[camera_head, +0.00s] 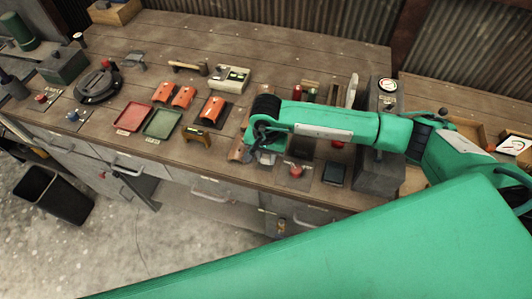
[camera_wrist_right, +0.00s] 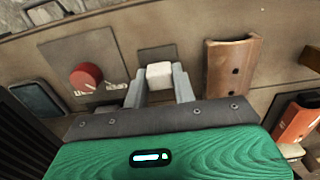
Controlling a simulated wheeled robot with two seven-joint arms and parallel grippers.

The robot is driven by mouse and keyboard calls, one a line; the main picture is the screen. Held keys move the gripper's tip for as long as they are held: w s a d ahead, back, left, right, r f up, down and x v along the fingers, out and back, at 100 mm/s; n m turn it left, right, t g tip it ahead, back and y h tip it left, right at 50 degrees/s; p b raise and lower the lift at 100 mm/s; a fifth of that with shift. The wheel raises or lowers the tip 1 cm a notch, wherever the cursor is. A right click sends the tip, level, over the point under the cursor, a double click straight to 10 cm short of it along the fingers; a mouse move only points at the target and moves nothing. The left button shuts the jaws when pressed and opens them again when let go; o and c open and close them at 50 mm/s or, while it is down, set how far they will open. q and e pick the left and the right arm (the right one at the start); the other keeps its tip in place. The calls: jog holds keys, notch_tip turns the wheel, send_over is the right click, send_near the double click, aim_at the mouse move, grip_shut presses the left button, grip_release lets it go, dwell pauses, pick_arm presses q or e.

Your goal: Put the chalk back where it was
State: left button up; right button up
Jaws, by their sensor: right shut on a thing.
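The chalk (camera_wrist_right: 159,74) is a small white block in the right wrist view. My right gripper (camera_wrist_right: 159,88) is shut on it, with one grey finger on each side. A flat dark square plate (camera_wrist_right: 152,54) shows just beyond the chalk; I cannot tell whether the chalk touches it. In the head view, my right gripper (camera_head: 265,157) hangs over the front part of the bench, pointing down, and the chalk is hard to make out there. My left gripper is not in view.
A red button (camera_wrist_right: 86,78) and a brown curved piece (camera_wrist_right: 230,66) flank the gripper. A dark tablet-like square (camera_head: 334,173) lies to the right on the bench. Red (camera_head: 131,116) and green (camera_head: 163,124) trays lie left.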

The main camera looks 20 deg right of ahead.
aim_at(266, 157)
jog(key=shift+f, duration=0.1)
jog(key=o, duration=0.9)
jog(key=shift+r, duration=0.3)
notch_tip(266, 157, up, 12)
jog(key=b, duration=0.4)
jog(key=shift+b, duration=0.35)
jog(key=shift+f, duration=0.15)
